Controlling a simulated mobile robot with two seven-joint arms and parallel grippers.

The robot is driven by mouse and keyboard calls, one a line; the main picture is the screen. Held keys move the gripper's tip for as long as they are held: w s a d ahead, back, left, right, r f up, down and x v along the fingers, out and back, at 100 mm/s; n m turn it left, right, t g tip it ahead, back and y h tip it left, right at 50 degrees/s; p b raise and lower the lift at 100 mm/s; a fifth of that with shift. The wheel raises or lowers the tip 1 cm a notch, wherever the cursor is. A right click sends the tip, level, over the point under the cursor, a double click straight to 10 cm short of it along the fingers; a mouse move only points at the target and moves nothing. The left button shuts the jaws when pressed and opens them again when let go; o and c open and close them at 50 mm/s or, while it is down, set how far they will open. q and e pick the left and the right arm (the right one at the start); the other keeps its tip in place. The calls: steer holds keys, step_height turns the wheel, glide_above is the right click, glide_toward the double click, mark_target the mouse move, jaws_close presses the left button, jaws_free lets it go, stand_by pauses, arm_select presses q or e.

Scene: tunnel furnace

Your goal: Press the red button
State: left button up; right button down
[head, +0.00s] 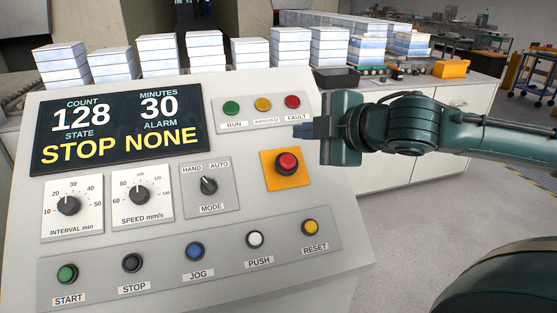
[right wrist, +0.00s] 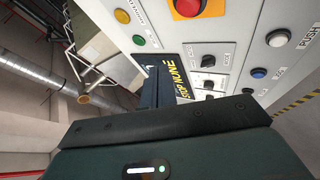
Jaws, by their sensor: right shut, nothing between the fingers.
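The red button (head: 287,162) is a round mushroom button on a square yellow plate (head: 271,182), on the right side of the sloping control panel. In the right wrist view the red button (right wrist: 188,6) is cut by the top edge. My right gripper (head: 301,130) comes in from the right, fingers pointing left. In the head picture its tips are just above the red button and below the red FAULT lamp (head: 292,102). It is shut and empty; its fingers (right wrist: 158,78) also show in the right wrist view. I see no contact with the button. My left gripper is not in view.
The panel (head: 225,240) also bears a display (head: 120,128), a MODE switch (head: 209,185), two dials and a bottom row of buttons, including RESET (head: 310,228). White stacks (head: 205,50) line the counter behind. Open floor (head: 420,215) lies to the right.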

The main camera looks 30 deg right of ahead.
mark_target(288, 162)
steer(key=shift+s, duration=0.1)
steer(key=shift+f, duration=0.1)
steer(key=w+d+f, duration=0.1)
steer(key=w+f, duration=0.4)
steer(key=f, duration=0.2)
stand_by(0.3)
steer(key=shift+w+d, duration=0.1)
stand_by(1.9)
steer(key=shift+w+f, duration=0.2)
steer(key=shift+f, duration=0.2)
